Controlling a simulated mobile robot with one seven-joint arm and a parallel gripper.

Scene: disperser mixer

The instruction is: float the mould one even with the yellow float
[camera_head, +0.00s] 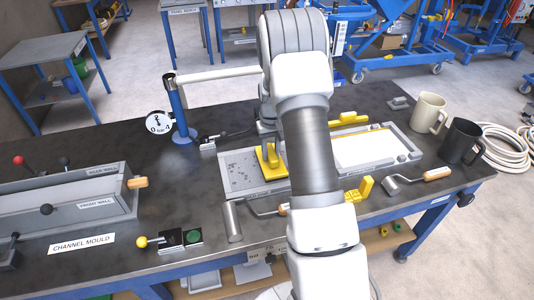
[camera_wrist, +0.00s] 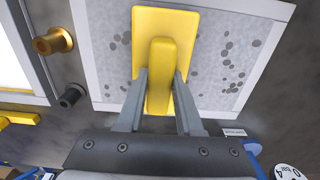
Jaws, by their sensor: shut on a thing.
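The yellow float (camera_head: 270,165) is on the left mould, whose grey surface (camera_head: 238,172) is dotted with dark pits. In the wrist view the float (camera_wrist: 185,22) lies on the pitted surface (camera_wrist: 225,75), near one edge of the mould. Pits show on both sides of the float. My gripper (camera_wrist: 160,76) is shut on the float's upright handle, one finger on each side. In the head view my arm hides the gripper and part of the mould. The float's underside is hidden.
A second mould with a smooth white surface (camera_head: 367,149) stands to the right. A yellow bar (camera_head: 348,118) lies behind it. In front lie another yellow tool (camera_head: 358,190) and a wooden-handled trowel (camera_head: 420,180). Two mugs (camera_head: 428,112) stand right; a blue post (camera_head: 180,112) stands behind left.

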